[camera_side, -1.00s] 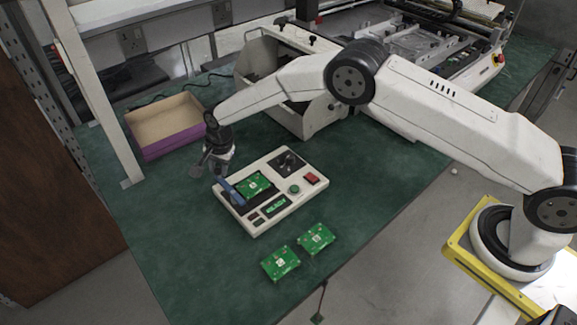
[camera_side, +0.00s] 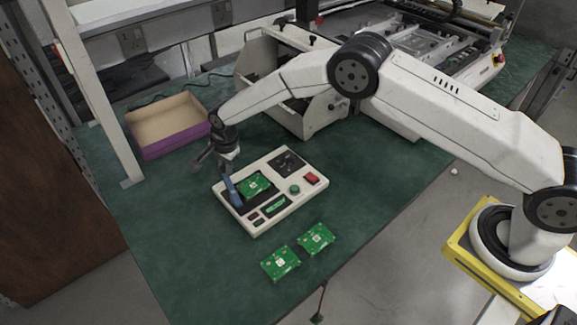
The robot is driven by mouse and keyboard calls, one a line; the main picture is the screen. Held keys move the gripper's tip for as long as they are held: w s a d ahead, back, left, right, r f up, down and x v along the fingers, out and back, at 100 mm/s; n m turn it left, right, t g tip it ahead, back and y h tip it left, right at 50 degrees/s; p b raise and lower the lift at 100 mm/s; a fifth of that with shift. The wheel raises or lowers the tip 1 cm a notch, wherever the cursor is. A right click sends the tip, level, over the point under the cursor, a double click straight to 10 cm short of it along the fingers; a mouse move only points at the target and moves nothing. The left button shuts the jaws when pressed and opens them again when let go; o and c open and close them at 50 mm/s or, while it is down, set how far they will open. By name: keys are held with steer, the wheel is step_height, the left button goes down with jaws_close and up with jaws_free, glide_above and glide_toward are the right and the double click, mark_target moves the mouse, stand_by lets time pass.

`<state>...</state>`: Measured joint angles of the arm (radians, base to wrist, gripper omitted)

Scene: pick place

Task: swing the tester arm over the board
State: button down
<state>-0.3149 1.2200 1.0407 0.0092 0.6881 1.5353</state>
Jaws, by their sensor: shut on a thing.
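The tester (camera_side: 284,214) is a cream box on the green bench, with a green board (camera_side: 252,183) in its dark recess at the back left. The blue tester arm (camera_side: 233,192) stands steeply at the left edge of the recess, beside the board. My gripper (camera_side: 228,171) is above the left side of the tester, pointing down, shut on the upper end of the blue arm. The fingertips are small and dark, so the exact contact is hard to see.
Two loose green boards (camera_side: 281,263) (camera_side: 317,238) lie on the bench in front of the tester. A purple-sided open box (camera_side: 172,146) stands at the back left. A white machine (camera_side: 430,55) fills the back right. The green bench (camera_side: 185,235) is clear at the front left.

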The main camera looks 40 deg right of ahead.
steer(key=d+m, duration=0.1)
steer(key=m, duration=0.2)
steer(key=shift+s+d+h, duration=0.35)
steer(key=shift+d+h, duration=0.05)
steer(key=m, duration=0.2)
steer(key=s+d+m, duration=0.1)
steer(key=shift+s+d+m+h, duration=0.2)
steer(key=shift+m+h, duration=0.1)
steer(key=shift+m, duration=0.1)
steer(key=m, duration=0.1)
steer(key=s+d+m, duration=0.1)
steer(key=m, duration=0.1)
steer(key=shift+s+h, duration=0.25)
steer(key=shift+h, duration=0.05)
steer(key=shift+s+d+m+g, duration=0.15)
steer(key=shift+s+m, duration=0.35)
steer(key=shift+m, duration=0.5)
steer(key=shift+s+d+m+g, duration=0.15)
steer(key=shift+s+m, duration=0.3)
steer(key=shift+m, duration=0.55)
steer(key=shift+a, duration=0.1)
steer(key=shift+c, duration=2.1)
jaws_free()
steer(key=shift+r, duration=0.15)
